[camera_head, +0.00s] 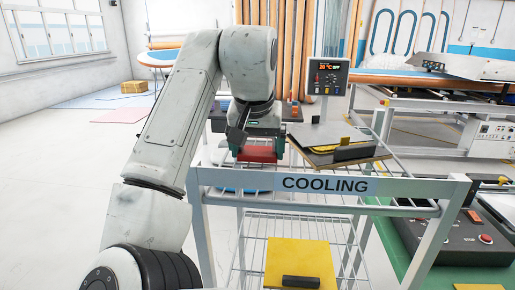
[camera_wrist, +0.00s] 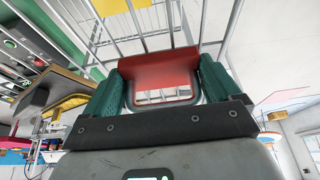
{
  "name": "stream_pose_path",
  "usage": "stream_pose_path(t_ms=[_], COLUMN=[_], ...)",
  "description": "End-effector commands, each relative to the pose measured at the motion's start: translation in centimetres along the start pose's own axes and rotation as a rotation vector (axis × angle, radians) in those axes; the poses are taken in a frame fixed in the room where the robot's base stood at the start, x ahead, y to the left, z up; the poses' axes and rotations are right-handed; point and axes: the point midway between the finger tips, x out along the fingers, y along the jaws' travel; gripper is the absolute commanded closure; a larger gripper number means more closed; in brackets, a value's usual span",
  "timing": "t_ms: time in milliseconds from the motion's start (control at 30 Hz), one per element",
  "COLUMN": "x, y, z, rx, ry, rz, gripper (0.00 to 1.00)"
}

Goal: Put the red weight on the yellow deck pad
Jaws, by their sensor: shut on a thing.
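My gripper (camera_head: 258,148) is shut on the red weight (camera_head: 257,154), just above or at the wire top of the cooling rack; I cannot tell whether the weight touches the wires. Part of a yellow sheet (camera_wrist: 118,6) shows at the top of the wrist view.
The cooling rack (camera_head: 215,178) has a front rail with a sign. A control box (camera_head: 465,240) stands at the right.

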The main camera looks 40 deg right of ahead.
Motion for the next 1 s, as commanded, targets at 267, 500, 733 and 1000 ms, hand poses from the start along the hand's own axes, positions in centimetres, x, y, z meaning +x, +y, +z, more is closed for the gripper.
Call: stream_pose_path(t_ms=[267, 500, 733, 1000], x=[0.3, 0.8, 1.6, 2.0], y=[0.1, 0.1, 0.1, 0.1], z=[0.1, 0.3, 0.7, 0.9], rx=[0.001, 0.001, 0.000, -0.001], ry=[0.004, 0.003, -0.003, -0.011], rz=[-0.001, 0.000, 0.001, 0.001], gripper=[0.63, 0.63, 0.63, 0.00])
